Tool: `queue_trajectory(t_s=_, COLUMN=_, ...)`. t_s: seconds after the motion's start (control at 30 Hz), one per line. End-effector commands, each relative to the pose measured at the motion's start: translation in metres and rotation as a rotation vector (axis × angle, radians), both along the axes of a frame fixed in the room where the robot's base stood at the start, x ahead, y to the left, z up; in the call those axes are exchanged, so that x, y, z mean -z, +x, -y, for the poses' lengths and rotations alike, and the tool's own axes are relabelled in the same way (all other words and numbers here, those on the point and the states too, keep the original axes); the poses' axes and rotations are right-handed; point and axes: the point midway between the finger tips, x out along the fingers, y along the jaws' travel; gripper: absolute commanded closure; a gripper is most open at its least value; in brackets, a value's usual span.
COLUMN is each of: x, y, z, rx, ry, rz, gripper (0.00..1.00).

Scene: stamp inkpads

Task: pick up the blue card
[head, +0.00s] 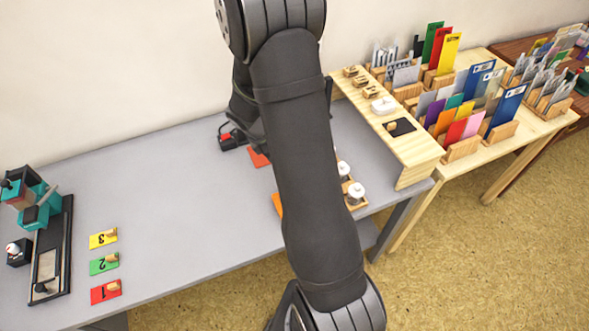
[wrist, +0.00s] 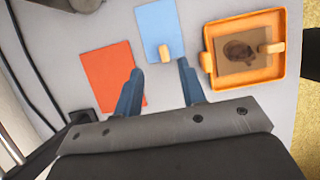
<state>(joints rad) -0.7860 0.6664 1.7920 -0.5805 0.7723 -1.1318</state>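The blue card (wrist: 158,25) lies flat on the grey table in the wrist view, with a small wooden handle (wrist: 164,53) near its lower edge. My gripper (wrist: 159,78) is open, its two blue fingers apart, just short of the card with nothing between them. The wooden handle lies ahead of the gap between the fingers. In the head view my arm hides the blue card and the gripper.
A red-orange card (wrist: 106,76) lies to the left and an orange tray (wrist: 281,22) with a brown pad to the right. A dark cable runs along the far left. Numbered cards, yellow (head: 103,238), green (head: 104,263) and red (head: 106,292), lie across the grey table (head: 190,235).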

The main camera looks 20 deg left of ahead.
Motion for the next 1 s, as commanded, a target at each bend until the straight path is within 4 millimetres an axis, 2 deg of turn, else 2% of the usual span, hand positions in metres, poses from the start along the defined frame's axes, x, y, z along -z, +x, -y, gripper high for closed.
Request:
queue_trajectory(t_s=0.27, x=0.019, y=0.004, z=0.006, rx=0.001, ry=-0.001, rz=-0.001, gripper=0.63)
queue_trajectory(t_s=0.43, x=0.044, y=0.006, z=0.015, rx=0.002, ry=-0.002, rz=-0.003, gripper=0.63)
queue_trajectory(t_s=0.57, x=0.057, y=0.011, z=0.018, rx=0.002, ry=-0.001, rz=-0.001, gripper=0.63)
queue_trajectory(t_s=0.87, x=0.061, y=0.013, z=0.019, rx=0.001, ry=0.001, rz=0.001, gripper=0.63)
queue_trajectory(t_s=1.0, x=0.061, y=0.013, z=0.019, rx=0.001, ry=0.0, rz=0.0, gripper=0.86)
